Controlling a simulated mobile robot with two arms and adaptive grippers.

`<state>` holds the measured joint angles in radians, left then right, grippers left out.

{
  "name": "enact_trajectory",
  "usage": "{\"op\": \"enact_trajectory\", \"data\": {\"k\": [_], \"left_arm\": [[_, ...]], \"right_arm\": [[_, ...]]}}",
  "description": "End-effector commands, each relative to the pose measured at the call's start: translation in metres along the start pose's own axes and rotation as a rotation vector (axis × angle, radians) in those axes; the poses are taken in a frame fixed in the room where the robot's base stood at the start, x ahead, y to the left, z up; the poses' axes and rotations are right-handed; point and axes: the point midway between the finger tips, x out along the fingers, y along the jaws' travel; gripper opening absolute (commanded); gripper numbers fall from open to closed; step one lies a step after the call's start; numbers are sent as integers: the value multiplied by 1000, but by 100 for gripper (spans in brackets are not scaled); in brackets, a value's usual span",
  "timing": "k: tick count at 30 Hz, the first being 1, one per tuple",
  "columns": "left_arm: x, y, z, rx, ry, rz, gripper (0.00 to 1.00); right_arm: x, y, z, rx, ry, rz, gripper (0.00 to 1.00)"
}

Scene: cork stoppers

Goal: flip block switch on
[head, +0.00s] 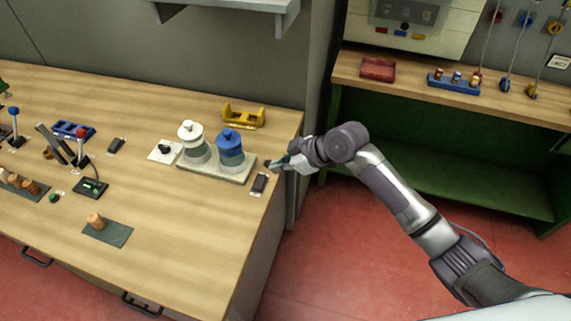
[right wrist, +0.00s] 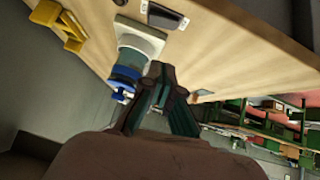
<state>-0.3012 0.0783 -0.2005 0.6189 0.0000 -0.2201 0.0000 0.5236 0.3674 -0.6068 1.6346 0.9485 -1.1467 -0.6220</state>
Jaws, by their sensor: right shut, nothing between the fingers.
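A small black block-shaped switch on a pale base (head: 259,183) lies near the right edge of the wooden workbench. A switch of this kind also shows at the top of the right wrist view (right wrist: 165,15). Its on or off position is too small to tell. A similar dark block (head: 116,145) lies farther left. My right gripper (head: 271,163) is shut and empty, just behind the near-edge switch and apart from it. Its closed fingertips show in the right wrist view (right wrist: 160,70). My left gripper is not in view.
A blue-topped jar (head: 230,148) and a white-topped jar (head: 193,142) stand on a pale plate close to my right gripper. A yellow holder (head: 243,115) is behind them. Levers and cork stoppers (head: 95,220) are left. The bench (head: 190,250) is clear in front.

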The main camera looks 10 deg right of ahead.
Motion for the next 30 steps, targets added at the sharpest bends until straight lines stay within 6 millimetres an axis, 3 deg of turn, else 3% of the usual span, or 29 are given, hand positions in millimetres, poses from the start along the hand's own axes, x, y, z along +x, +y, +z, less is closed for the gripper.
{"op": "enact_trajectory", "data": {"k": [6,15,20,23,26,30], "left_arm": [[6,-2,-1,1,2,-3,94],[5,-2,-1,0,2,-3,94],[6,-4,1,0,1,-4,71],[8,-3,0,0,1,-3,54],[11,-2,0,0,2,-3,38],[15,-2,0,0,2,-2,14]], "right_arm": [[-21,0,0,0,1,1,0],[-24,0,-1,0,2,0,0],[-17,3,9,31,-4,12,0],[3,10,41,127,-24,49,0],[35,16,100,277,-66,116,0],[79,-1,215,496,-164,225,0]]}}
